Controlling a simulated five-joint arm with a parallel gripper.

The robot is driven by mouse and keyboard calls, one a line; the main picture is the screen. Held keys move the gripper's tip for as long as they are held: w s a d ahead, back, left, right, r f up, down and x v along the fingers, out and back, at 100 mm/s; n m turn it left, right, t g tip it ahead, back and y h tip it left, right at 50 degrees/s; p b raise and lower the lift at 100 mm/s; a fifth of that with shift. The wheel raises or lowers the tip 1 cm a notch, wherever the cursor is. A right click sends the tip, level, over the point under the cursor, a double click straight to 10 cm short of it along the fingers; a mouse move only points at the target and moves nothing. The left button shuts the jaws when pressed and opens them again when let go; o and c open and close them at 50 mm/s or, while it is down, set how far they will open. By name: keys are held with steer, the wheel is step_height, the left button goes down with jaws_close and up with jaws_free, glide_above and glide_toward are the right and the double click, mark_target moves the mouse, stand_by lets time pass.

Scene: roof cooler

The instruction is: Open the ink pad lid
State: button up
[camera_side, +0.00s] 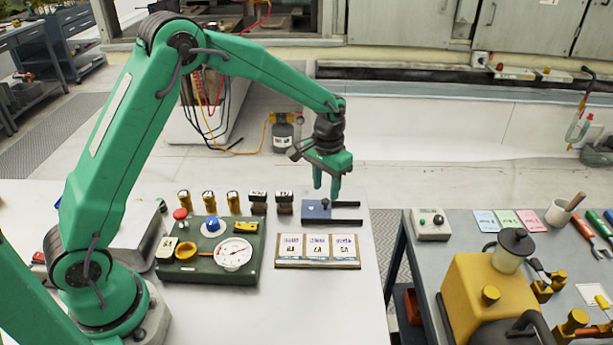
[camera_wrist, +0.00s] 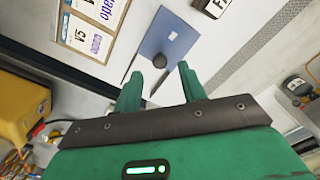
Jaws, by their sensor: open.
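The ink pad is a flat blue box (camera_side: 315,214) with a small dark knob on it, at the far right of the white table. Two dark bars stick out to its right. In the wrist view its blue surface (camera_wrist: 176,36) lies ahead of the fingers, with the round knob (camera_wrist: 160,61) between the fingertips in the picture. The lid appears shut. My gripper (camera_side: 326,193) points down above the ink pad, open and empty. It also shows in the wrist view (camera_wrist: 160,73). I cannot tell its exact height over the knob.
A framed board with three cards (camera_side: 317,250) lies in front of the ink pad. A green panel with a dial (camera_side: 247,273) is at left. Several stamps stand in a row behind the panel, the nearest dark one (camera_side: 285,202) just left of the pad. A second table (camera_side: 455,226) stands at right.

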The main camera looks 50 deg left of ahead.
mark_target(326, 200)
steer(key=shift+f, duration=1.65)
steer(key=shift+c, duration=0.2)
jaws_close()
